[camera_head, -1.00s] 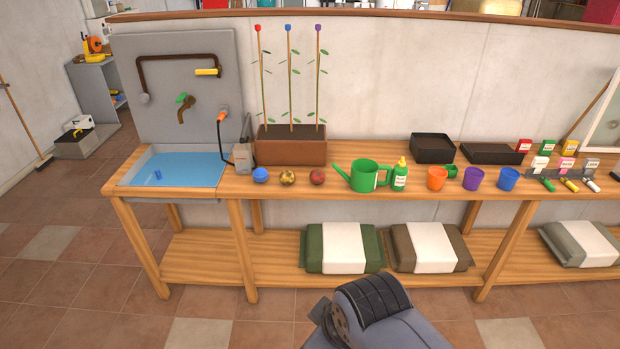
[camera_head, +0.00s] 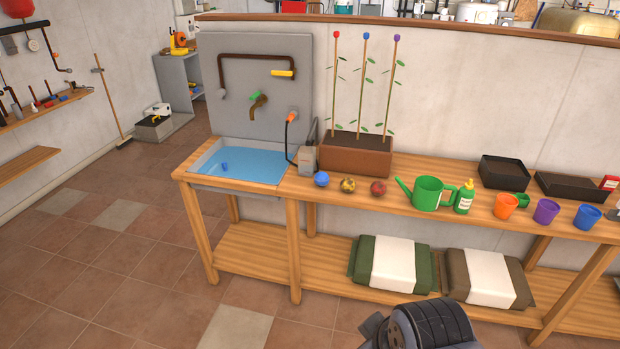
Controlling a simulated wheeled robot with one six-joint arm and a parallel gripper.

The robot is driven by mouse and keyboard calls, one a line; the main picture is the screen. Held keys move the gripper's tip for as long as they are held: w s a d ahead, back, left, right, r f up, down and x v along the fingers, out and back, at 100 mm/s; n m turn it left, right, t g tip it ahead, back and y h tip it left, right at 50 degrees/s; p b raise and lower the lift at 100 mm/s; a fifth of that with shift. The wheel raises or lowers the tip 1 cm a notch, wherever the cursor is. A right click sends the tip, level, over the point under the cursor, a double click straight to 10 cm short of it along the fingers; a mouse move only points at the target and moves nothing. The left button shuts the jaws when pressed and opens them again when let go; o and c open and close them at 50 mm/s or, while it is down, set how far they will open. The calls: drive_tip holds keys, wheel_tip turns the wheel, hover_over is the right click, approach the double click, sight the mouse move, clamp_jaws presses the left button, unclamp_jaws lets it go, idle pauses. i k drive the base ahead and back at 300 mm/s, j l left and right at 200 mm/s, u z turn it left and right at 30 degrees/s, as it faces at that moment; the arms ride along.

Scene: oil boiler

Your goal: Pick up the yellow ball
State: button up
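The yellow ball (camera_head: 348,185) looks golden with dark patches. It rests near the front edge of the wooden bench (camera_head: 262,188), in front of the brown planter. A blue ball (camera_head: 321,179) sits just left of it and a red-brown ball (camera_head: 378,188) just right of it, with small gaps between them. A dark grey part of my arm shows at the bottom right, below and in front of the bench. My gripper's fingers do not show, so its state is hidden.
A planter (camera_head: 356,158) with three tall stakes stands behind the balls. A green watering can (camera_head: 428,193) and a bottle (camera_head: 464,198) stand to the right. A blue water basin (camera_head: 241,163) is at the left. Sacks lie on the lower shelf. The tiled floor at left is clear.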

sight(347, 184)
drive_tip(key=i+l+u, duration=0.1)
drive_tip(key=i, duration=0.4)
drive_tip(key=i+l+u, duration=0.15)
drive_tip(key=i, duration=0.35)
drive_tip(key=i+l+u, duration=0.1)
drive_tip(key=i+l, duration=0.3)
drive_tip(key=i+l+u, duration=0.15)
drive_tip(key=i+l, duration=0.15)
drive_tip(key=i, duration=0.25)
